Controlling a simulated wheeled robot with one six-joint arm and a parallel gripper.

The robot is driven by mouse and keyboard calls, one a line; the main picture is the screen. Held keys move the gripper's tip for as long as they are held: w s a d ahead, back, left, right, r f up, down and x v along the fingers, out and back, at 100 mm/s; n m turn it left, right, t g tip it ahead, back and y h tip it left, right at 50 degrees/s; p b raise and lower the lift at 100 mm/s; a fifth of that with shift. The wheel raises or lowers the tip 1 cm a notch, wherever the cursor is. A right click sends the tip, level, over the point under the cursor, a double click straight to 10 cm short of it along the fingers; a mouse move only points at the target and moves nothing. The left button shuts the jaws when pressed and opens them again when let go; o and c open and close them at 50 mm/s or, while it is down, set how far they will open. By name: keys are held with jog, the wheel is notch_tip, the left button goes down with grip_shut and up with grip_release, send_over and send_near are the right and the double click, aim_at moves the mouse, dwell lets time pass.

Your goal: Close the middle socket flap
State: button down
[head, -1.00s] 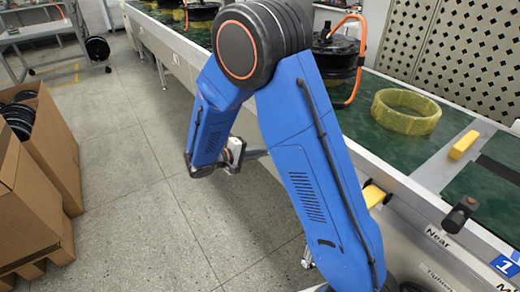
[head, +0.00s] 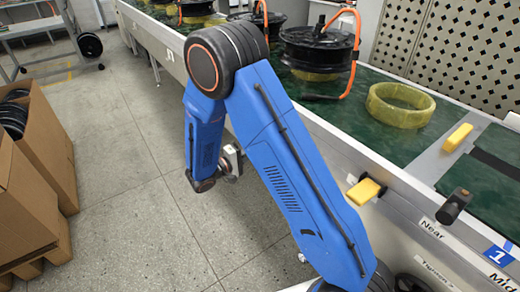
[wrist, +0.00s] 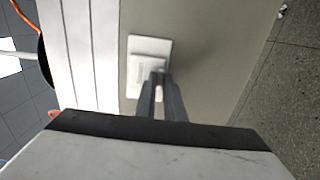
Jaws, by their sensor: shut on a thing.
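A white socket plate (wrist: 137,83) is on the beige side panel in the wrist view. A raised white flap (wrist: 149,50) stands out on it. The tips of my gripper (wrist: 160,84) meet at the plate's lower right part. The fingers are close together, with a small white piece between them that appears to be part of the flap. The fingers hide part of the plate, and I cannot tell which socket of the row this is. In the head view my blue arm reaches down beside the conveyor, and the socket is hidden.
The conveyor (head: 345,110) runs along the right with a black reel (head: 318,50), a yellow ring (head: 400,104) and a yellow block (head: 457,137). Another yellow block (head: 364,190) sticks out from its side. Cardboard boxes (head: 30,190) stand at the left. The floor (head: 125,180) between is clear.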

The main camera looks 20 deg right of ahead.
jog(key=shift+d, duration=0.1)
jog(key=c, duration=1.8)
grip_release()
jog(key=shift+c, duration=0.2)
jog(key=v, duration=1.7)
jog(key=shift+a, duration=0.2)
jog(key=shift+s, duration=0.15)
